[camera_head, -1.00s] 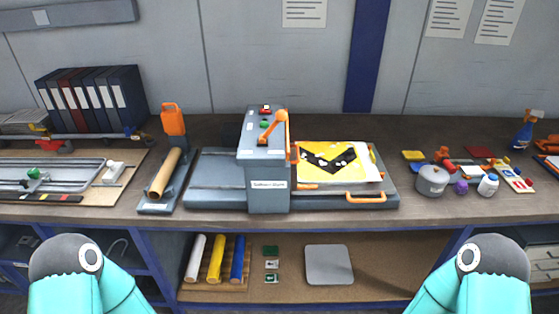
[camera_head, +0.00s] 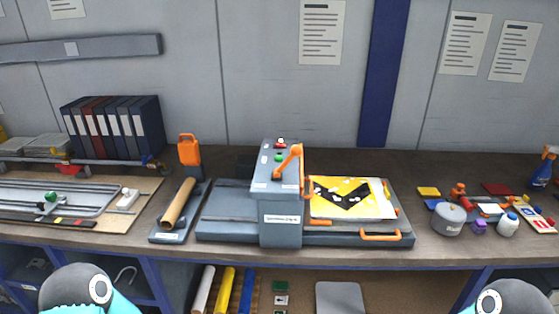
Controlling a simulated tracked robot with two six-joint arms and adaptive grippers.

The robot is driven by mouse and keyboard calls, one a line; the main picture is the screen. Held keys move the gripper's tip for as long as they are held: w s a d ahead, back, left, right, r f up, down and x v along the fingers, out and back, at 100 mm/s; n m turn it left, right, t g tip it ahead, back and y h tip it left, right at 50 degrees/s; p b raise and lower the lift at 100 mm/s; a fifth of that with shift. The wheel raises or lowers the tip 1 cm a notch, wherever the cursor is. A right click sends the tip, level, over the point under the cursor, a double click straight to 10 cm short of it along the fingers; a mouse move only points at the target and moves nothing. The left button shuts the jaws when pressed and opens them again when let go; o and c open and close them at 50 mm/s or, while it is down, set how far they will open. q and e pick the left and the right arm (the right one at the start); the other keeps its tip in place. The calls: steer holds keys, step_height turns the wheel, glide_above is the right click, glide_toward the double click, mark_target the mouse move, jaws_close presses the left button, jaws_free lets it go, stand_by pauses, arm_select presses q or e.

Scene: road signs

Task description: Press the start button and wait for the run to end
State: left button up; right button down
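The grey machine (camera_head: 280,220) stands in the middle of the workbench. On its sloped top are a green button (camera_head: 279,158), a red button (camera_head: 281,143) and an orange lever (camera_head: 289,160). A yellow and black sign with a white sheet (camera_head: 350,198) lies on the machine's flat bed (camera_head: 225,212), right of the upright housing. Which button is the start button cannot be read. My two teal arms show only as rounded joints at the bottom left and bottom right. Neither gripper is in view.
A pot (camera_head: 448,219), a white jar (camera_head: 508,225) and a spray bottle (camera_head: 543,168) stand to the right. Rolls (camera_head: 224,291) lie on the shelf below. The bench front edge is clear.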

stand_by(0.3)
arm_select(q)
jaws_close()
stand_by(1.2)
